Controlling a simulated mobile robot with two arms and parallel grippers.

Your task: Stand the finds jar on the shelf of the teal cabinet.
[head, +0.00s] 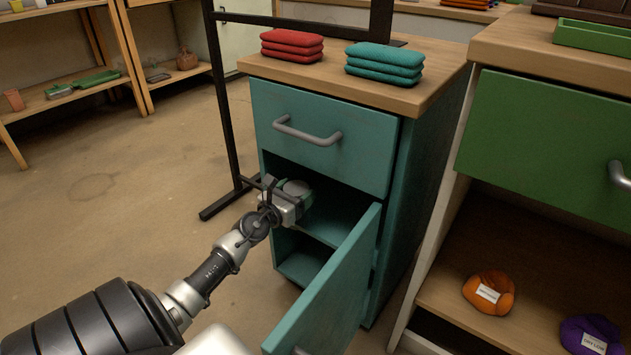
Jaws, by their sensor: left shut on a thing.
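The teal cabinet (381,180) stands in the middle, its upper drawer (323,137) shut. Its lower door (330,290) is swung open toward me. Inside is a shelf (335,228) with a lower space under it. My left gripper (296,203) reaches in through the left part of the opening, just above the shelf. It is shut on a small round thing with a grey top (297,187), apparently the finds jar. The gripper hides most of it. I cannot tell whether its base touches the shelf. My right gripper is not in view.
Red folded cloths (292,45) and teal ones (384,64) lie on the cabinet top. A dark metal frame (222,100) stands close at the left. Floor at left is clear.

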